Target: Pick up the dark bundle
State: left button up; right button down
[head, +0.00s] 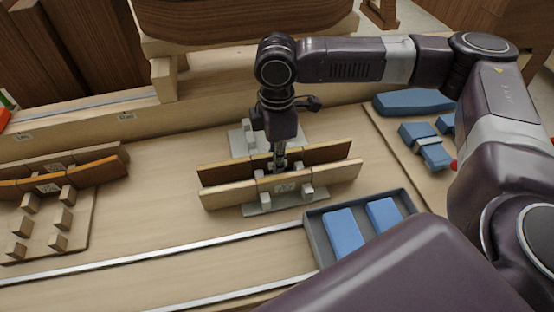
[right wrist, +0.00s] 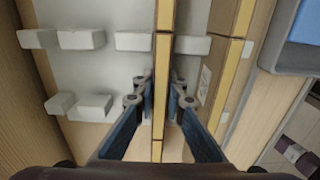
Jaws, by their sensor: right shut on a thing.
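The dark bundle (head: 325,155), a long dark brown slat stack, stands on edge in a grey pegged rack (head: 238,142) mid-bench. A lighter brown bundle (head: 230,194) with a label stands just in front of it. My right gripper (head: 278,166) reaches down from above onto the middle of the dark bundle. In the right wrist view the gripper (right wrist: 161,100) has a finger on each side of the dark bundle (right wrist: 162,60), shut on it; the lighter bundle (right wrist: 228,80) lies to the right. The bundle still sits low among the pegs. My left gripper is out of view.
A grey tray (head: 314,236) with blue blocks stands front right. More blue pieces (head: 415,101) lie on a board at right. Another rack with brown bundles (head: 92,177) is at left. A wooden ledge (head: 80,123) runs behind; metal rails (head: 170,252) cross the front.

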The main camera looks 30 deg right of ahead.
notch_tip(320, 180, up, 20)
jog(key=b, duration=0.1)
jog(key=shift+b, duration=0.3)
